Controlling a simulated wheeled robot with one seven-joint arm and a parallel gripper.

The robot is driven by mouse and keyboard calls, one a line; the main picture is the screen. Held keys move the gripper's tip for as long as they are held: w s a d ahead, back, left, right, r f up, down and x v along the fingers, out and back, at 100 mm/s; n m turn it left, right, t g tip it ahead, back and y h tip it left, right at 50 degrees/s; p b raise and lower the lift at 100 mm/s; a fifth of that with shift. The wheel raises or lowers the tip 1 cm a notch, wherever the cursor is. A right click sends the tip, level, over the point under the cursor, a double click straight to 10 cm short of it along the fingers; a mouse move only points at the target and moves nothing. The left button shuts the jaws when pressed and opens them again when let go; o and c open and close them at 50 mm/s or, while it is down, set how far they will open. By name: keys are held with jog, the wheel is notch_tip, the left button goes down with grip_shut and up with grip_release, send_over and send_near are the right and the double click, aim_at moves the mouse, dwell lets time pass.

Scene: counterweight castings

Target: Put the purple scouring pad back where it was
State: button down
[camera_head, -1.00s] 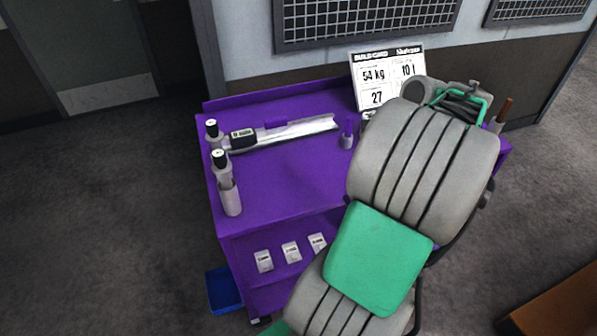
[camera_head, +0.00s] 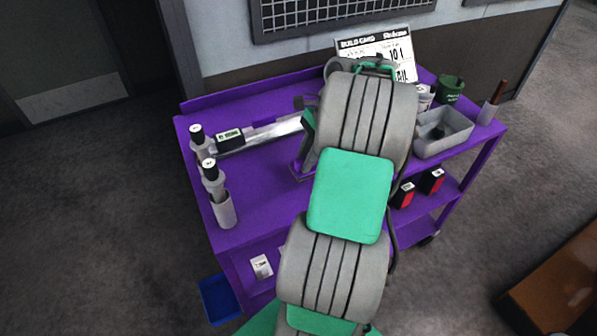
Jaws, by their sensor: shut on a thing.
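My arm fills the middle of the view, with grey ribbed sleeves and green covers. My gripper (camera_head: 298,168) shows only in part, past the left side of the arm, low over the purple bench top (camera_head: 262,190). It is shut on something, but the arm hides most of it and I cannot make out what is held. I cannot tell whether this block is the purple scouring pad. No other pad shows clearly.
A grey tray (camera_head: 443,132), a green cup (camera_head: 450,88) and a holder with a brown handle (camera_head: 492,104) are at the right. A build card (camera_head: 378,48) stands at the back.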

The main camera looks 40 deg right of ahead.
aim_at(299, 169)
jog(key=w+f, duration=0.1)
jog(key=f, duration=0.2)
jog(key=w+f+b, duration=0.1)
jog(key=f, duration=0.1)
jog(key=shift+w+d+f, duration=0.1)
jog(key=shift+w+f, duration=0.05)
jog(key=shift+w, duration=0.15)
jog(key=shift+f, duration=0.35)
jog(key=shift+f, duration=0.15)
jog(key=c, duration=1.3)
grip_release()
jog(key=shift+o, duration=0.2)
jog(key=p+v, duration=0.5)
jog(key=v, duration=0.6)
jog(key=shift+s+r+p, duration=0.1)
jog(key=shift+r+p, duration=0.25)
jog(key=shift+r, duration=0.05)
jog(key=shift+s+d+r, duration=0.1)
jog(key=shift+d+r, duration=0.05)
jog(key=shift+r, duration=0.1)
